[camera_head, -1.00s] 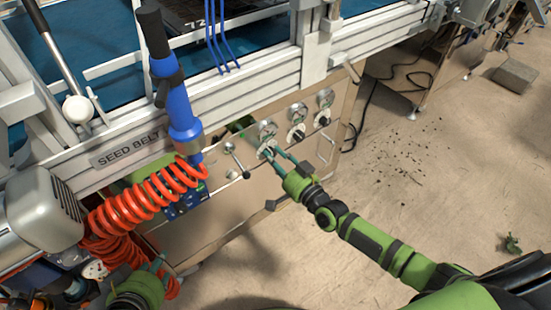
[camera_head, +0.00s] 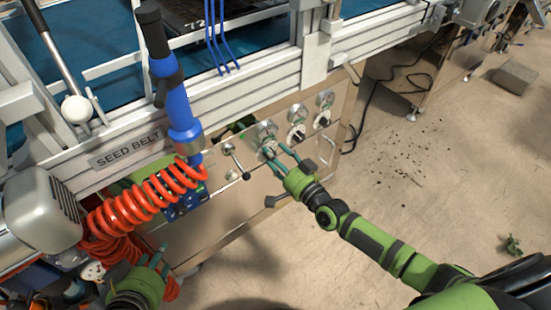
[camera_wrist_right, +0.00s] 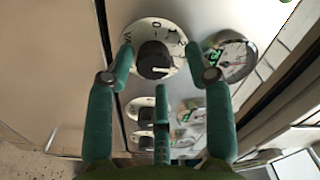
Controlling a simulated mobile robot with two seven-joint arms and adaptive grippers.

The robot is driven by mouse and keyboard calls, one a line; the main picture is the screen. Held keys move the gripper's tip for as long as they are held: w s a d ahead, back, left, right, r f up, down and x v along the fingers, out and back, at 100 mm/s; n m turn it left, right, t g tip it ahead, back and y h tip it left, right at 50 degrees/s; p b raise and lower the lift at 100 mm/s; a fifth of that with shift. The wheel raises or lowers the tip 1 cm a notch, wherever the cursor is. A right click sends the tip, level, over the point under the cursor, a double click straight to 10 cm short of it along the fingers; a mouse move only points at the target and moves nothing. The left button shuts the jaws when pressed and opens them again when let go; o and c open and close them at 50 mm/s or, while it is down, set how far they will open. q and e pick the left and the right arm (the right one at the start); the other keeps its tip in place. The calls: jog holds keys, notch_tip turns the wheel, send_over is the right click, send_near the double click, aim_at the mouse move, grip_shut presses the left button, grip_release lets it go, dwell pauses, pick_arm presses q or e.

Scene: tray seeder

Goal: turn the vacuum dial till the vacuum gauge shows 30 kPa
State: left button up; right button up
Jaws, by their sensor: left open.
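The dial in front of my right gripper has a black knob on a white, numbered face (camera_wrist_right: 155,28); part of its lettering looks like "VA". In the head view this dial (camera_head: 267,150) is the leftmost of three on the metal panel. Its round gauge (camera_wrist_right: 230,57) is beside it in the wrist view, and above it in the head view (camera_head: 264,129); the needle reading is too small to tell. My right gripper (camera_head: 273,156) points at the dial, fingers spread either side of the knob with space between. My left gripper (camera_head: 156,260) is open and empty at lower left.
Two more gauge-and-dial pairs, including the middle dial (camera_head: 296,133), sit close to the right. A lever with a round knob (camera_head: 229,148) stands just left of the dial. An orange coiled hose (camera_head: 140,200) hangs near my left gripper.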

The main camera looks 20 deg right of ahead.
jog(key=shift+s+a+f, duration=0.1)
jog(key=shift+s+f, duration=0.05)
jog(key=shift+f, duration=0.1)
jog(key=v, duration=1.2)
jog(key=shift+r, duration=0.2)
jog(key=shift+a, duration=0.1)
